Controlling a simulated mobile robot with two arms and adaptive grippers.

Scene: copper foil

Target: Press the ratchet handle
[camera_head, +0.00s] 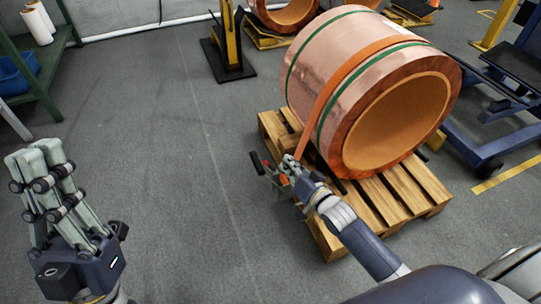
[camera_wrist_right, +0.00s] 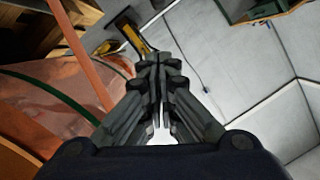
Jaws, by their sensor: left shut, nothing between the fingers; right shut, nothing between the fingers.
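The ratchet handle (camera_head: 257,163) shows as a small dark part with a bit of red, at the lower end of the orange strap (camera_head: 335,82) in the head view. The strap runs over the copper foil coil (camera_head: 308,65). My right gripper (camera_head: 288,165) is shut and empty, just right of the handle; it hides part of the ratchet, and I cannot tell whether it touches. In the right wrist view, my closed fingers (camera_wrist_right: 158,70) are in the middle, and the strap (camera_wrist_right: 78,38) passes to their left; the handle cannot be made out there. My left gripper (camera_head: 38,155) is shut and empty, raised at the far left.
The coil lies on a wooden pallet (camera_head: 405,190). A green shelf (camera_head: 38,75) with a blue bin (camera_head: 18,72) stands at the upper left. A yellow and black stand (camera_head: 228,50) is behind, and blue machinery (camera_head: 490,130) is at the right. The grey floor (camera_head: 160,130) between is clear.

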